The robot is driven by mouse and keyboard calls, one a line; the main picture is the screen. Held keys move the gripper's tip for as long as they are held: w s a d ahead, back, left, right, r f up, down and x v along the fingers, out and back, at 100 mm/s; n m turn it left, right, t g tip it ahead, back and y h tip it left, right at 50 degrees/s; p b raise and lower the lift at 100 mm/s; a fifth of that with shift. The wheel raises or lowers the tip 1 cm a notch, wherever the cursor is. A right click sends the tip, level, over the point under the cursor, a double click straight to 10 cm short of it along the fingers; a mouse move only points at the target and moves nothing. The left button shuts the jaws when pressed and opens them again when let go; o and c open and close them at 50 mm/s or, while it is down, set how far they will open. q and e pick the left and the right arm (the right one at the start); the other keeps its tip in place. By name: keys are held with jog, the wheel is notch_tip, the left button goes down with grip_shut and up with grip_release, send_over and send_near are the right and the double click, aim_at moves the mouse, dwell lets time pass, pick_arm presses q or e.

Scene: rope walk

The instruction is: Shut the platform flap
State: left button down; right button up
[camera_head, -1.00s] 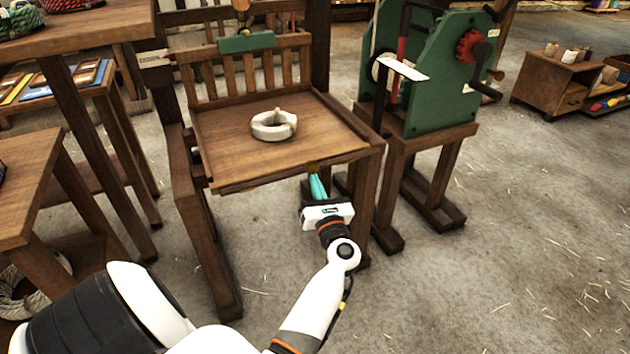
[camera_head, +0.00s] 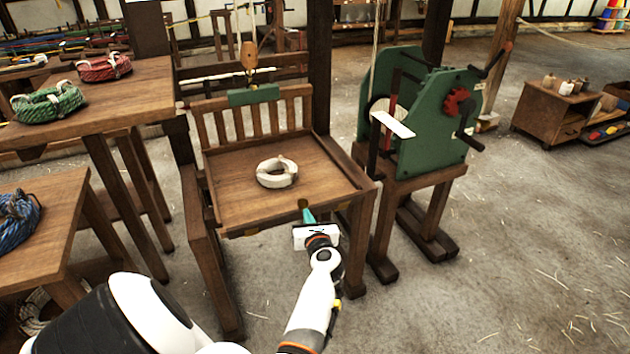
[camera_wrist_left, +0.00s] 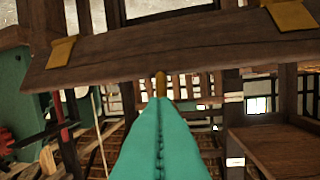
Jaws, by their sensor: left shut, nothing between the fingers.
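The wooden platform (camera_head: 240,198) has a slatted back and carries a white coil (camera_head: 277,172). Along its front edge runs a narrow wooden board (camera_head: 262,227), which seems to be the flap. In the left wrist view this plank (camera_wrist_left: 150,58) crosses above my fingers and bears brass pieces. My left gripper (camera_head: 307,213) is shut and empty, with teal fingers pointing at the platform's front edge, right of its middle. In the left wrist view the fingertips (camera_wrist_left: 160,102) are just under the plank, by a small brass peg (camera_wrist_left: 160,84). Contact cannot be told. My right gripper is not in view.
A green machine (camera_head: 420,115) with a crank stands on a wooden stand close to the right. Tables with a green coil (camera_head: 48,103), a red coil (camera_head: 104,67) and a blue coil (camera_head: 18,218) are at left.

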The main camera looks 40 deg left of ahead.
aim_at(301, 201)
pick_arm(q)
jog(key=shift+w+a+r+g+h+p, duration=0.2)
jog(key=shift+a+r+h+p, duration=0.4)
jog(key=shift+p, duration=1.35)
jog(key=shift+w+a+r+g+h+p, duration=0.2)
jog(key=shift+a+r+h+p, duration=0.3)
jog(key=shift+p, duration=1.4)
jog(key=shift+w+a+r, duration=0.1)
jog(key=shift+a, duration=0.2)
jog(key=shift+w+a+r+p, duration=0.15)
jog(key=shift+a+p, duration=0.15)
jog(key=shift+a, duration=0.2)
jog(key=shift+w+a+r, duration=0.15)
jog(key=shift+w+a, duration=0.05)
jog(key=shift+a, duration=0.25)
jog(key=shift+w+a+r, duration=0.15)
jog(key=shift+w+a, duration=0.05)
jog(key=shift+a, duration=0.25)
